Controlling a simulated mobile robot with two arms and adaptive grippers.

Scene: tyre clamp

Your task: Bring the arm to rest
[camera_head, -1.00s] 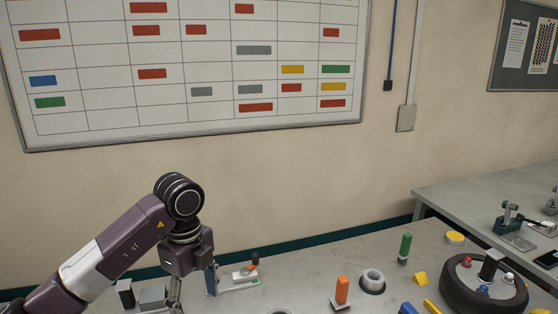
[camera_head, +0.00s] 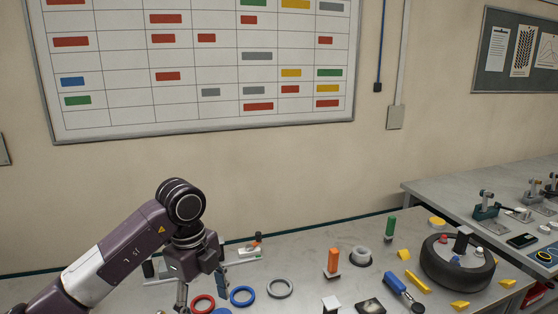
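My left arm comes in from the lower left, purple-grey with a white band, its elbow bent. Its gripper (camera_head: 200,294) hangs down over the near left part of the bench (camera_head: 300,247). Two fingers show, spread apart, with nothing seen between them; their tips are near the picture's lower edge and hard to make out. A red ring (camera_head: 203,303) and a blue ring (camera_head: 242,296) lie just by the gripper in the picture; whether it touches them cannot be told. My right gripper is not in view.
A grey ring (camera_head: 280,288), an orange block (camera_head: 333,262), a green peg (camera_head: 390,227), a blue-handled tool (camera_head: 397,285) and yellow wedges stand to the right. A black tyre (camera_head: 457,263) lies farther right. A low clamp-like fixture (camera_head: 250,250) is behind the gripper.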

